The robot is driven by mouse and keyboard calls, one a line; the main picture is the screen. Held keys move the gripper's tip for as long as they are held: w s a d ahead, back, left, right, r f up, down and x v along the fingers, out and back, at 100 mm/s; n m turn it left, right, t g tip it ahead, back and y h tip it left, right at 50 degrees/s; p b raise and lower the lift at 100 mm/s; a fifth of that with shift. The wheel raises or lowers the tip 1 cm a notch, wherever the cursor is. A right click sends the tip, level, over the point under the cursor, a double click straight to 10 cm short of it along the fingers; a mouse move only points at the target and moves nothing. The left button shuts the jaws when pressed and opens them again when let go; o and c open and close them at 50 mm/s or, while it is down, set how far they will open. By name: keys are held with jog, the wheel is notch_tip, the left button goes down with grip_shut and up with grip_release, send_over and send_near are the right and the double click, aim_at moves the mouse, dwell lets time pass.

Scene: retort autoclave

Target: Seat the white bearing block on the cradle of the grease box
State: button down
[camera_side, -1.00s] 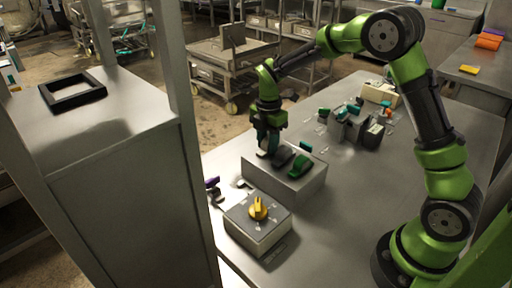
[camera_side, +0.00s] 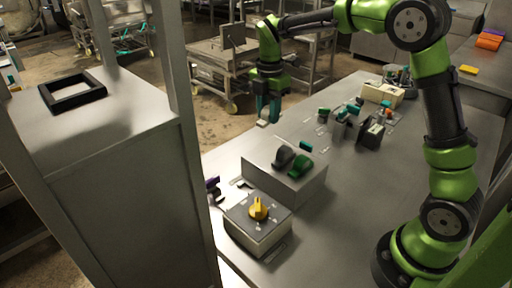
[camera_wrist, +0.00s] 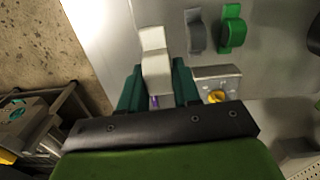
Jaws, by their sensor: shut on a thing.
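My gripper (camera_side: 268,112) is shut on the white bearing block (camera_side: 262,123) and holds it in the air, above and behind the grey box (camera_side: 312,187) in the side view. In the wrist view, the white block (camera_wrist: 154,58) sticks out beyond the two teal fingers (camera_wrist: 158,92). A grey block (camera_side: 284,157) and a green block (camera_side: 300,166) stand on top of the grey box. They also show in the wrist view as grey block (camera_wrist: 195,32) and green block (camera_wrist: 232,28). I cannot tell for certain which box is the grease box, and I make out no cradle.
A box with a yellow knob (camera_side: 258,209) stands at the table's front. Small fixtures with teal and green parts (camera_side: 345,115) and a cream box (camera_side: 380,93) stand farther back. A tall steel cabinet (camera_side: 125,200) is at left. The table (camera_side: 400,180) is clear at right.

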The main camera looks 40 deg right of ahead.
jog(key=s+a+f+n, duration=0.1)
jog(key=a+f, duration=0.5)
jog(key=a, duration=0.3)
send_over(235, 198)
jog(key=f, duration=0.5)
jog(key=shift+s+f, duration=0.15)
jog(key=shift+s, duration=0.2)
jog(key=shift+w+f+m, duration=0.35)
jog(key=shift+f+m, duration=0.1)
jog(key=shift+m, duration=0.35)
jog(key=shift+f, duration=0.8)
jog(key=shift+f, duration=0.25)
jog(key=shift+f, duration=0.35)
jog(key=shift+f, duration=0.8)
dwell(0.9)
